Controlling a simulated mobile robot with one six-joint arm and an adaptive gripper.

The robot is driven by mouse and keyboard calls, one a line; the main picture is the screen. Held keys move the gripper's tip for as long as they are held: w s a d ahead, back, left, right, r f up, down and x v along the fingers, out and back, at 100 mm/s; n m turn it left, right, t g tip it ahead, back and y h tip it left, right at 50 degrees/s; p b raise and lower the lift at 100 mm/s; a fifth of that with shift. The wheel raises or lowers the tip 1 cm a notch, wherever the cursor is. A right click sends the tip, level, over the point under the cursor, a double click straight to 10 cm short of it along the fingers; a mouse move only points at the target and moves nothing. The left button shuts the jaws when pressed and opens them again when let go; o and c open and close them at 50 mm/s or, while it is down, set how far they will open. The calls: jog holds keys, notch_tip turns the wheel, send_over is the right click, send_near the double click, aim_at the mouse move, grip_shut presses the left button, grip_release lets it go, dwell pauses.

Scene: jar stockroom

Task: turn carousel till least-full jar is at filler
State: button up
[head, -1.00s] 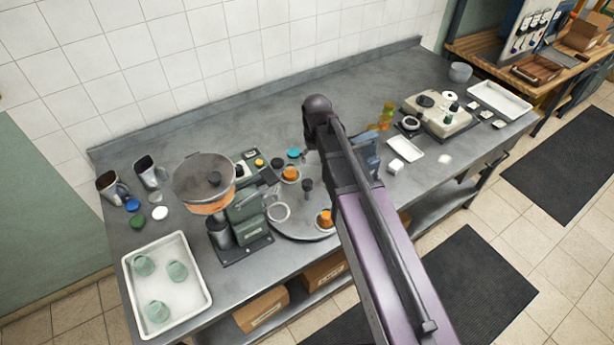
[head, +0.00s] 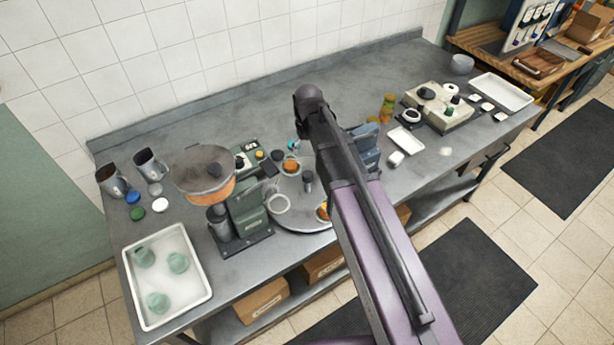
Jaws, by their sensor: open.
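The grey round carousel (head: 302,222) lies on the bench, partly hidden behind my arm. A dark knob (head: 307,180) stands on it. An orange-filled jar (head: 290,167) is at its back, and another orange patch (head: 322,211) shows at its front right beside my arm. A pale ring (head: 279,204) sits at its left edge, next to the green filler machine (head: 246,212) with its round hopper (head: 204,178). Fill levels are too small to compare. My arm reaches over the carousel's right side and hides my gripper, so its jaws do not show.
A white tray (head: 133,305) with several green cups stands at the front left. Two metal jugs (head: 148,164) and loose lids are behind it. A beige device (head: 440,108) and white trays fill the right. The back middle of the bench is clear.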

aim_at(308, 174)
jog(key=shift+f+b, duration=6.05)
jog(key=shift+f, duration=0.25)
grip_shut()
